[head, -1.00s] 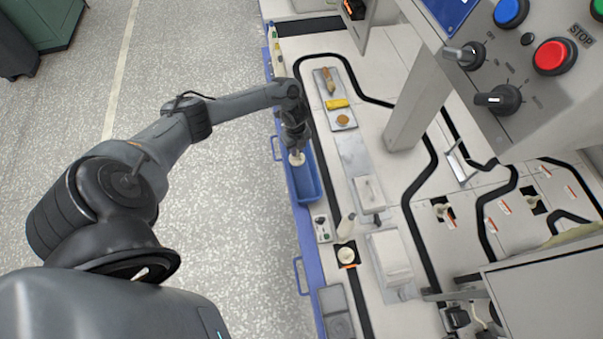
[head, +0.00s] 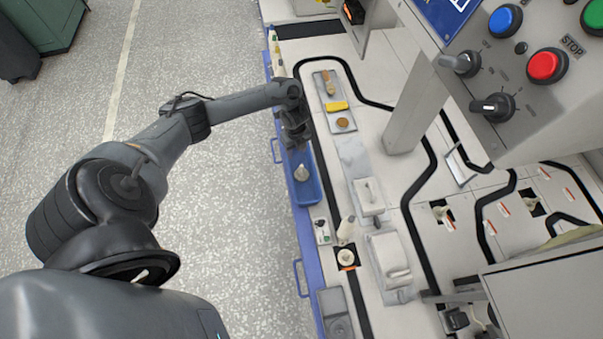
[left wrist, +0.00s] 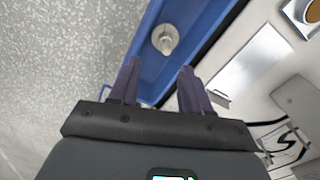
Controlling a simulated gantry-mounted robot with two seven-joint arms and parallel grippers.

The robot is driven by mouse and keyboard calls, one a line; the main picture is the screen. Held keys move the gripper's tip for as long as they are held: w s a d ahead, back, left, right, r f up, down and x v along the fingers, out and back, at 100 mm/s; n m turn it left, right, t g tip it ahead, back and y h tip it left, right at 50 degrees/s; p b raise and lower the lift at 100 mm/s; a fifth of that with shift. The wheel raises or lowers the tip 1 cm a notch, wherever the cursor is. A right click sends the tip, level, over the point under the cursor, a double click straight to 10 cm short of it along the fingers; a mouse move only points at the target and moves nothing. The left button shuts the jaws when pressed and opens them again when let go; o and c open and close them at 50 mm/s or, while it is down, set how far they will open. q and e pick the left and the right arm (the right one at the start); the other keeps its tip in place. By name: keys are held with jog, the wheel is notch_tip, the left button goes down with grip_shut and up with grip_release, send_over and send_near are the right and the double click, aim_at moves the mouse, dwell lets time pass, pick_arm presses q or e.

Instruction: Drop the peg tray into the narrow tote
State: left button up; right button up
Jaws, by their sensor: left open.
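The narrow blue tote (head: 314,190) lies along the near edge of the bench, and its blue wall also shows in the left wrist view (left wrist: 150,72). The peg tray (head: 301,173), a pale round base with a short peg, sits inside the tote. It also shows in the left wrist view (left wrist: 165,39), ahead of the fingertips. My left gripper (head: 295,142) is above the far end of the tote. In the left wrist view its two dark fingers (left wrist: 158,72) are spread with nothing between them, apart from the peg tray. My right gripper is not in view.
A grey plate (head: 334,98) with a yellow piece (head: 337,105) and other parts lies beyond the tote. A similar pale round piece (head: 346,257) stands on a black square to the right. A grey post (head: 415,100) and a control panel rise over the bench.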

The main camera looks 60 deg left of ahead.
pick_arm(q)
notch_tip(320, 180, up, 9)
jog(key=p, duration=0.4)
jog(key=shift+r, duration=0.15)
